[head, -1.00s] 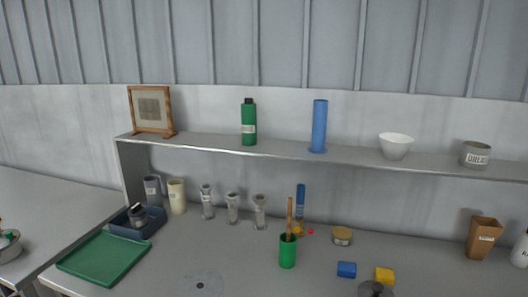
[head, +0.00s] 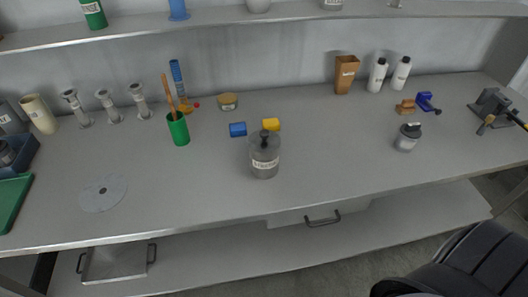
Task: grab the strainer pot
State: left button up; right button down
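A grey cylindrical pot (head: 264,160) with a dark knob on its lid and a white label stands upright near the middle of the bench. The label is too small to read surely, but this looks like the strainer pot. A smaller grey pot (head: 406,141) with a black top and a pale label stands further right. Neither of my grippers is in view.
A green cup (head: 178,130) with a wooden stick stands left of the pot. Blue (head: 238,129) and yellow (head: 271,124) blocks lie just behind it. A flat grey disc (head: 104,193) lies front left. The bench in front of the pot is clear. A dark chair (head: 455,265) is at lower right.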

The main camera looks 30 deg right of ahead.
aim_at(262, 166)
jog(key=z, duration=0.6)
jog(key=k+j+z, duration=0.1)
jog(key=j+z, duration=0.25)
jog(key=k+j+z, duration=0.1)
jog(key=j+z, duration=0.25)
jog(key=k+j+z, duration=0.15)
jog(key=z, duration=0.2)
